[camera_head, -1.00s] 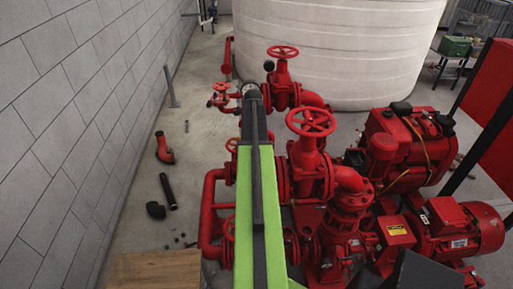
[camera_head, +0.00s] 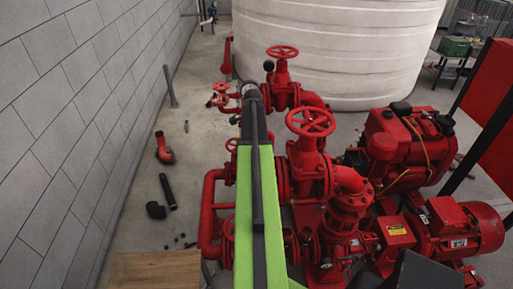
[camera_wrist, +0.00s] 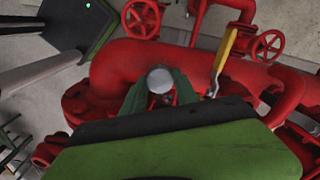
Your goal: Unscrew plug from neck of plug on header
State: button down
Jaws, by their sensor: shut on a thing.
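The plug (camera_wrist: 160,79) shows in the wrist view as a pale grey round cap, seen end-on. My gripper (camera_wrist: 160,91) has its green fingers on both sides of the plug and is shut on it. The neck under the plug is mostly hidden by the plug and my fingers. The red header pipe (camera_wrist: 222,72) runs across just beyond the plug. In the head view my arm reaches forward to the far pipework, and its dark end hides the plug and the fingers.
A yellow lever (camera_wrist: 223,55) stands close to the right of my gripper. A red handwheel (camera_wrist: 267,45) is farther right. In the head view, red valves (camera_head: 310,122) and an engine (camera_head: 400,145) fill the right side. Loose black pipe pieces (camera_head: 168,190) lie on the left floor.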

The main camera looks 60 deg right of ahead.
jog(key=shift+w, duration=0.1)
jog(key=n, duration=0.4)
jog(key=shift+n, duration=0.3)
jog(key=n, duration=0.4)
jog(key=shift+n, duration=0.3)
jog(key=shift+n, duration=0.9)
jog(key=n, duration=0.2)
jog(key=shift+n, duration=0.4)
